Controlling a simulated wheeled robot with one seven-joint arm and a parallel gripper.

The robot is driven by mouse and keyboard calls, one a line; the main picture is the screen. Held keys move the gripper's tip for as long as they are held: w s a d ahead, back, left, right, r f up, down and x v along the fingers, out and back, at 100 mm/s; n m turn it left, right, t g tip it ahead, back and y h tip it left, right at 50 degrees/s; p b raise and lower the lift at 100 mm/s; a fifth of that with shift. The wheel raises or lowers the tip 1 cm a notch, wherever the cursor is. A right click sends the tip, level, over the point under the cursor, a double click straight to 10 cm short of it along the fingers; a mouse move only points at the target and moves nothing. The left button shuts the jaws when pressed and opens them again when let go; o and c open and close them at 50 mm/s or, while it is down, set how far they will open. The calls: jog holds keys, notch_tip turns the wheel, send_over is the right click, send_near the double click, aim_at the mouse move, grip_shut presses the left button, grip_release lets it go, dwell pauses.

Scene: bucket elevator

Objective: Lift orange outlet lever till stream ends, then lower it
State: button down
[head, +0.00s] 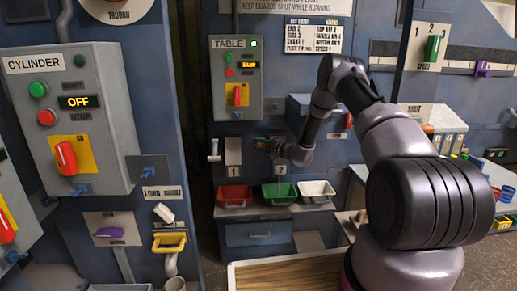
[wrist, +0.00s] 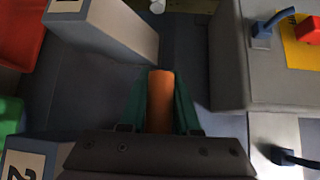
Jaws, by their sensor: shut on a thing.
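The orange outlet lever (wrist: 160,102) shows in the wrist view between the two teal fingers of my gripper (wrist: 163,100), which is shut on it. In the head view my gripper (head: 268,146) is at the panel below the TABLE box, just above the outlets marked 1 (head: 233,158) and 2 (head: 281,168). The lever is mostly hidden there by the gripper. A green bin (head: 279,200) stands below outlet 2. A faint thin line shows above the green bin, but I cannot tell whether it is a flowing stream.
A red bin (head: 235,203) and a white bin (head: 318,198) flank the green one. The TABLE control box (head: 236,106) hangs above my gripper, close beside it in the wrist view (wrist: 240,60). A white lever (head: 213,151) stands to the left. A grey-blue box (head: 300,110) is at right.

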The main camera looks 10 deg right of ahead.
jog(key=shift+w+d+r, duration=0.1)
jog(key=shift+w+r, duration=0.1)
jog(key=shift+r, duration=0.35)
dwell(0.6)
dwell(0.6)
jog(key=c, duration=0.6)
grip_release()
jog(key=shift+f, duration=0.1)
jog(key=shift+s, duration=0.1)
jog(key=v, duration=1)
jog(key=shift+s+d, duration=0.2)
jog(key=shift+d, duration=0.05)
